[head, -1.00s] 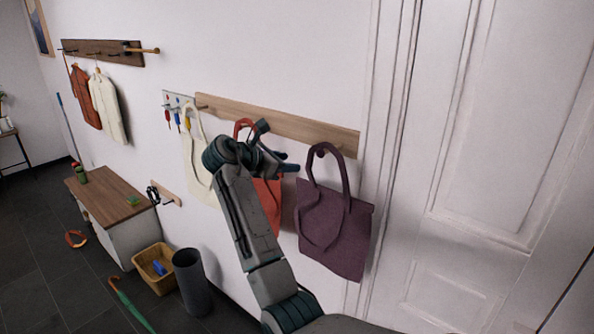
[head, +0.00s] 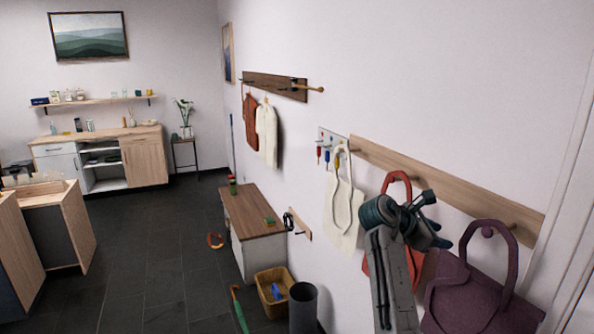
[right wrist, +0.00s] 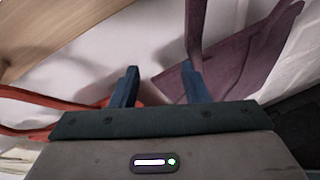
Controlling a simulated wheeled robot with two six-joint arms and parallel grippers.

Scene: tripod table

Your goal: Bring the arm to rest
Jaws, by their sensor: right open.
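My right gripper (head: 437,220) is raised in front of the wall rail (head: 440,185) in the head view. Its two fingers are apart and empty; the right wrist view shows the open gap between the blue fingertips (right wrist: 160,75). A red bag (head: 396,180) hangs behind my right arm, partly hidden by it. A purple bag (head: 470,290) hangs to the right of the gripper, and a cream bag (head: 343,215) hangs to the left. In the right wrist view the purple bag (right wrist: 245,65) is close beyond the right finger; touching cannot be told. My left gripper is out of view.
A low cabinet (head: 245,252), a yellow basket (head: 268,306) and a dark bin (head: 303,308) stand along the wall below. The dark floor (head: 150,255) at left is largely open.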

